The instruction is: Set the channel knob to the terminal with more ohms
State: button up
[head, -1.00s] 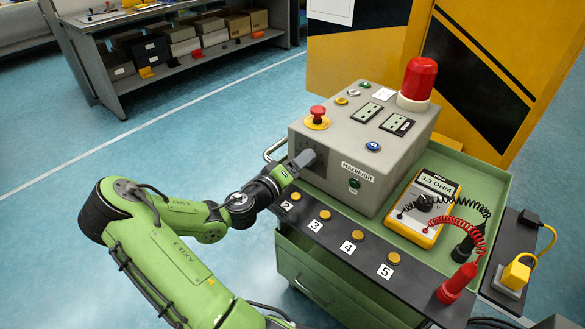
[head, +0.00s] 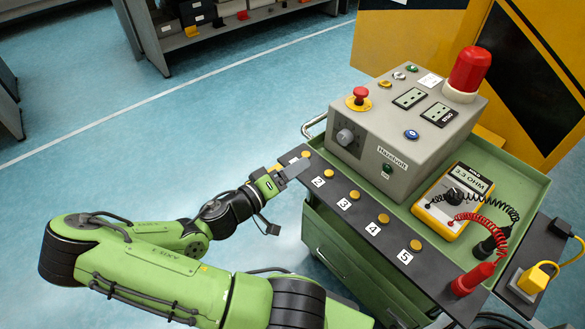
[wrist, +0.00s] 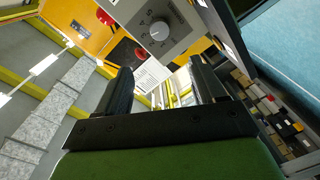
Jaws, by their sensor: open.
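The channel knob (head: 345,137) is a grey dial on the front face of the grey Hazelvolt box (head: 392,154). In the wrist view the knob (wrist: 158,31) shows beyond the fingers with marks around it; I cannot read its setting. My gripper (head: 296,168) is open and empty, apart from the knob, over the left end of the black terminal strip (head: 330,193). Both fingers show in the wrist view (wrist: 164,85). Brass terminals labelled 2 to 5 line the strip; my gripper partly covers its left end. The yellow meter (head: 455,203) reads 3.3 OHM.
A red probe (head: 472,279) stands at the strip's right end, and a black probe (head: 490,245) stands behind it, both on coiled leads. A red emergency button (head: 361,93) and a red beacon (head: 468,69) top the box.

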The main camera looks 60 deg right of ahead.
jog(key=n+g, duration=0.2)
jog(key=n, duration=1.9)
send_near(342, 139)
jog(key=p+x, duration=0.1)
jog(key=x, duration=0.7)
jog(key=shift+d, duration=0.2)
jog(key=c, duration=1)
jog(key=shift+c, duration=0.2)
